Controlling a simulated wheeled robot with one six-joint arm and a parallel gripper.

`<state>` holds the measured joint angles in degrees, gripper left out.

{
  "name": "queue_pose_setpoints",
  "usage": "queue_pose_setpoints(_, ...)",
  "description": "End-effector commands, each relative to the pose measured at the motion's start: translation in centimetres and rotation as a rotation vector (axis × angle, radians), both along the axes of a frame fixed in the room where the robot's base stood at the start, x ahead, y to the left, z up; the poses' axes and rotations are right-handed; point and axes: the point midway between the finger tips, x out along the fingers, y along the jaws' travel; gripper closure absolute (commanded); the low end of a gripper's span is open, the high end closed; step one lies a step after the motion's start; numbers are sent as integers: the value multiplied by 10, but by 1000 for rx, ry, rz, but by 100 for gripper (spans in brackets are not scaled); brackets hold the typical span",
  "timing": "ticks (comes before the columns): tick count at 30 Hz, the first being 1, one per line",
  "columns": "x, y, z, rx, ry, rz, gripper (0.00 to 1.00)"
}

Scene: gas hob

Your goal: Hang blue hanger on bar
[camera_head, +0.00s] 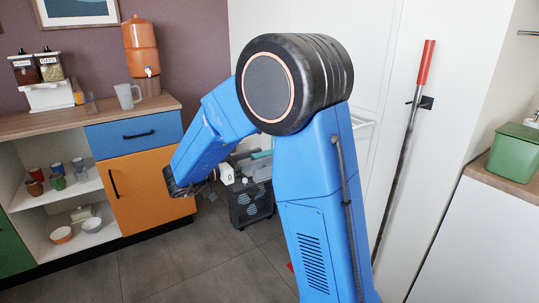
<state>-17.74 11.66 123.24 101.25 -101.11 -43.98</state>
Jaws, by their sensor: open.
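My gripper (180,186) is at the end of my blue arm, low in front of the orange cabinet door. It is dark and small in the picture, and I see nothing held in it. I cannot make out a blue hanger; my arm hides the middle of the view. A short metal bar (528,33) shows at the upper right edge, cut off by the frame. I cannot tell whether it is the bar of the task. My gripper is far to the left of it and lower.
A wooden counter (62,124) with an orange dispenser (142,48) and a clear jug (128,96) stands at left, above open shelves. A dark crate (250,203) of items sits behind my arm. A red-handled pole (412,110) leans at right. A green box (515,150) sits on the right counter.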

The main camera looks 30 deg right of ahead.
Motion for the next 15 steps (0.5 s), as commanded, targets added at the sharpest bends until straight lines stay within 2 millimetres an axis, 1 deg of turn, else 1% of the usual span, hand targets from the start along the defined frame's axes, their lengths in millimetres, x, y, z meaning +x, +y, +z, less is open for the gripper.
queue_pose_setpoints(1,1,11,0,1,0,3,53)
queue_pose_setpoints(9,-1,62,-1,1,0,3,53)
queue_pose_setpoints(15,-2,91,-1,1,0,2,53)
